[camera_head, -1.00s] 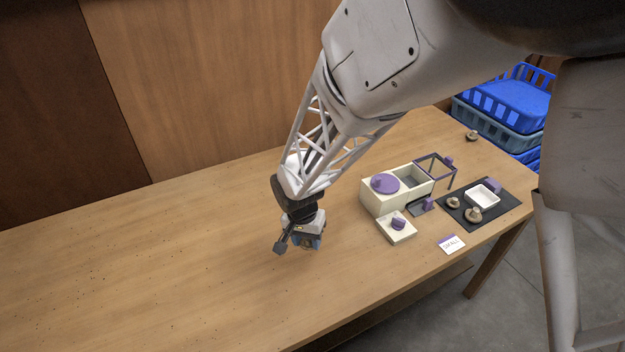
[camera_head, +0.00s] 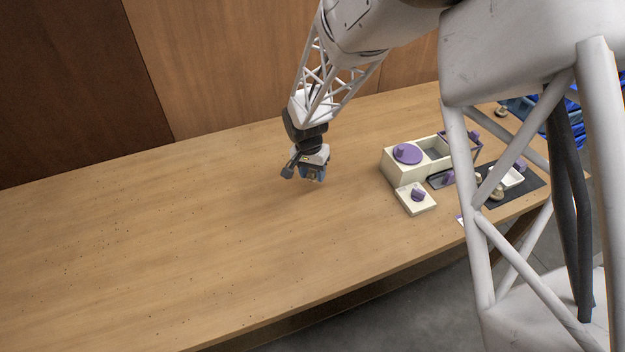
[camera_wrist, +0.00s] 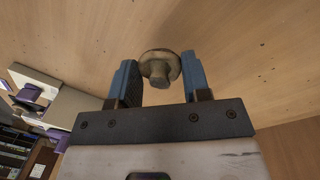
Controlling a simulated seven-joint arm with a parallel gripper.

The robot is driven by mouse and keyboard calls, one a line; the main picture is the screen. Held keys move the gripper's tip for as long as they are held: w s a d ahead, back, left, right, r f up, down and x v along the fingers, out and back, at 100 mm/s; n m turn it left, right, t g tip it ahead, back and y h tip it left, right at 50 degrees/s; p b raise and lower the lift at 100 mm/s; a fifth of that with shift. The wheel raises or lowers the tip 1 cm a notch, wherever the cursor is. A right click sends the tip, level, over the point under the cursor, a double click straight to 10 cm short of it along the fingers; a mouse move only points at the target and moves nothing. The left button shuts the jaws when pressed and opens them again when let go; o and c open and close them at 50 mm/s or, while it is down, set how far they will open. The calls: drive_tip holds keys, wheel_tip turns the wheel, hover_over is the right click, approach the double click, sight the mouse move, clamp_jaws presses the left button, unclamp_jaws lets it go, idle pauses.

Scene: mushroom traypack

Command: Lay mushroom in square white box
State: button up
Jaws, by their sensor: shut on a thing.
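A brown mushroom (camera_wrist: 160,64) is held between the two blue fingers of my gripper (camera_wrist: 162,78) in the wrist view. My gripper (camera_head: 313,178) is above the bare table, left of the cream container, with the mushroom hidden there. The small square white box (camera_head: 513,179) sits on a dark mat (camera_head: 528,188) at the right, partly behind my own white struts. Two more mushrooms are beside the box, one of them (camera_head: 496,194) in front and one (camera_head: 477,178) to its left, both partly covered.
A cream container (camera_head: 395,172) with a purple round knob stands between my gripper and the mat. A cream lid (camera_head: 416,203) with a purple knob lies in front. Another mushroom (camera_head: 501,111) sits near the far edge. Blue crates (camera_head: 520,104) are beyond. The table's left is clear.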

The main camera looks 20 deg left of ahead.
sight(312, 180)
drive_tip(key=shift+a+f, duration=0.1)
idle(0.3)
drive_tip(key=shift+f, duration=1.7)
drive_tip(key=shift+f, duration=0.15)
drive_tip(key=o, duration=0.7)
drive_tip(key=r, duration=0.4)
drive_tip(key=a+r, duration=0.1)
drive_tip(key=r, duration=0.7)
drive_tip(key=shift+a+r, duration=0.15)
drive_tip(key=shift+w, duration=0.1)
